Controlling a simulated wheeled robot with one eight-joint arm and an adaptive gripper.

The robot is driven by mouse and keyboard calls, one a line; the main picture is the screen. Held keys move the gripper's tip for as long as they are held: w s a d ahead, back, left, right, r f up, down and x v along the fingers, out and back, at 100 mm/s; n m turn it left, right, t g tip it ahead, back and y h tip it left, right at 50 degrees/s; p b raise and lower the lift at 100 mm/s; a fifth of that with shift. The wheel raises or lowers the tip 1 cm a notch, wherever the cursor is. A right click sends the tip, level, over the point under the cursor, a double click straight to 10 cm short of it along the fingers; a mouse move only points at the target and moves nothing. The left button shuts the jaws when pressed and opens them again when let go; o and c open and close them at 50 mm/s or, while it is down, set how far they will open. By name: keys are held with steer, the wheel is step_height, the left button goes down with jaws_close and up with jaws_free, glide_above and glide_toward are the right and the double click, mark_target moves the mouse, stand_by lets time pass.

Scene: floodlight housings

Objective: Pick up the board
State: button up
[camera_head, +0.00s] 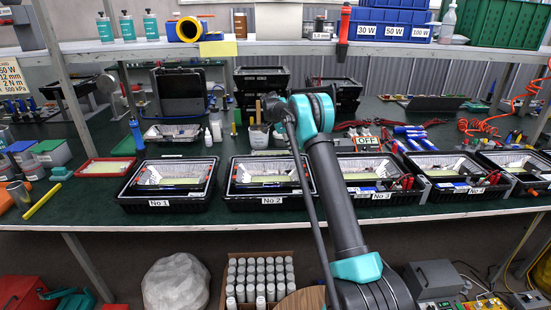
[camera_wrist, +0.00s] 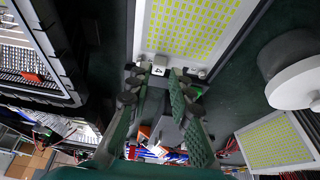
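In the wrist view, a board (camera_wrist: 190,28), a pale panel with a grid of yellow squares, fills the top middle. Its near edge carries a small white block (camera_wrist: 158,66) and round fittings. My gripper (camera_wrist: 161,78) has two dark green fingers spread apart, with their tips close to that edge. I see a gap between the fingers; contact with the board cannot be made out. A second yellow-gridded board (camera_wrist: 272,142) shows at the lower right. In the head view my arm hides part of the bench, and my gripper cannot be made out there.
Black bins, such as No 1 (camera_head: 158,204) and No 2 (camera_head: 264,204), line the bench front with housings inside. A red tray (camera_head: 83,174) lies at the left. A shelf (camera_head: 255,47) spans above. In the wrist view, a black housing (camera_wrist: 70,60) and a white round object (camera_wrist: 295,84) flank the gripper.

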steer(key=x, duration=0.3)
steer(key=shift+d+f, duration=0.1)
steer(key=shift+f, duration=0.05)
jaws_close()
step_height(320, 180, up, 27)
steer(key=shift+r, duration=0.25)
stand_by(1.4)
